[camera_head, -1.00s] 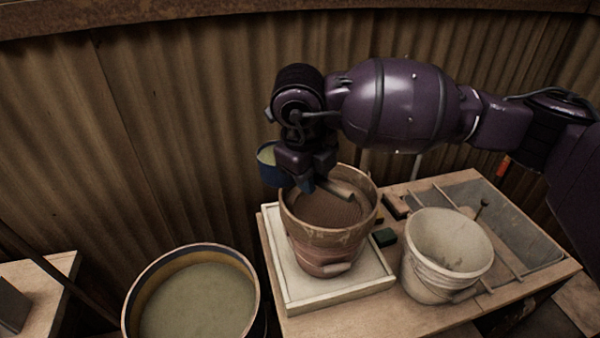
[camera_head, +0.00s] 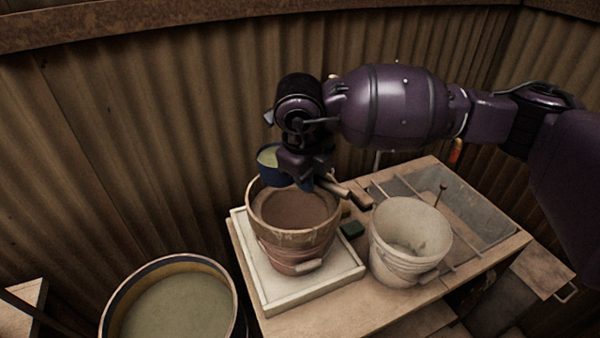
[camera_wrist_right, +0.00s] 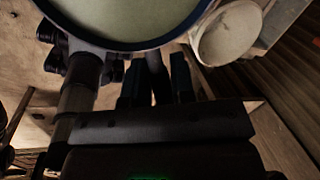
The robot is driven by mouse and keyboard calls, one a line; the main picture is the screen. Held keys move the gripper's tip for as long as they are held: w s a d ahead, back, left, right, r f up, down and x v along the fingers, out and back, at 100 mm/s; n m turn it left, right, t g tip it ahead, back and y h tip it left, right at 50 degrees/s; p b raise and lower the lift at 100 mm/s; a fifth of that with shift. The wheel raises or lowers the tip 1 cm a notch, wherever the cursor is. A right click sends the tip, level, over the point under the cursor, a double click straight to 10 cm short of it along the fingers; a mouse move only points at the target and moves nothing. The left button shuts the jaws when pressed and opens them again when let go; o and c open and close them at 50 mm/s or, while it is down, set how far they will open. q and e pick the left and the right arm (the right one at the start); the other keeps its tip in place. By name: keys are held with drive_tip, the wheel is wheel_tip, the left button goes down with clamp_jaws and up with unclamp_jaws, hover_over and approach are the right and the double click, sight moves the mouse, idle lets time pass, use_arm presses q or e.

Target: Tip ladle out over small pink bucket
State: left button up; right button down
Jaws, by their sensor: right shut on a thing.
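The small pink bucket (camera_head: 290,255) stands on a white square tray, with brown material inside. The ladle's blue cup (camera_head: 270,178) is above the bucket's back left rim, and pale green liquid shows in it. It looks nearly level. My right gripper (camera_head: 303,180) points down over the bucket's back edge, shut on the ladle, whose wooden handle (camera_head: 332,186) sticks out to the right. In the right wrist view the ladle's blue rim and pale liquid (camera_wrist_right: 125,12) fill the top, beyond the gripper fingers (camera_wrist_right: 156,82). My left gripper is out of view.
The white tray (camera_head: 350,268) is on a wooden table (camera_head: 385,312). A white bucket (camera_head: 408,245) stands close on the right, with a dark green block (camera_head: 352,229) between. A large tub of greenish liquid (camera_head: 175,308) is at front left. A corrugated wall (camera_head: 150,150) rises behind.

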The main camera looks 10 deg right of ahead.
drive_tip(key=shift+a+f+y, duration=0.1)
drive_tip(key=shift+f+y, duration=0.2)
drive_tip(key=shift+f, duration=0.65)
drive_tip(key=g+y, duration=0.2)
drive_tip(key=y, duration=0.1)
drive_tip(key=r+g+y, duration=0.1)
drive_tip(key=g+y, duration=0.1)
drive_tip(key=y, duration=0.1)
drive_tip(key=shift+w+d+g, duration=0.1)
drive_tip(key=shift+d+g, duration=0.1)
drive_tip(key=shift+g, duration=0.1)
drive_tip(key=g+y, duration=0.1)
drive_tip(key=r+g+y, duration=0.1)
drive_tip(key=d+y, duration=0.1)
drive_tip(key=shift+w+r+g+y, duration=0.25)
drive_tip(key=shift+w+g+y, duration=0.05)
drive_tip(key=shift+g+y, duration=0.1)
idle(0.5)
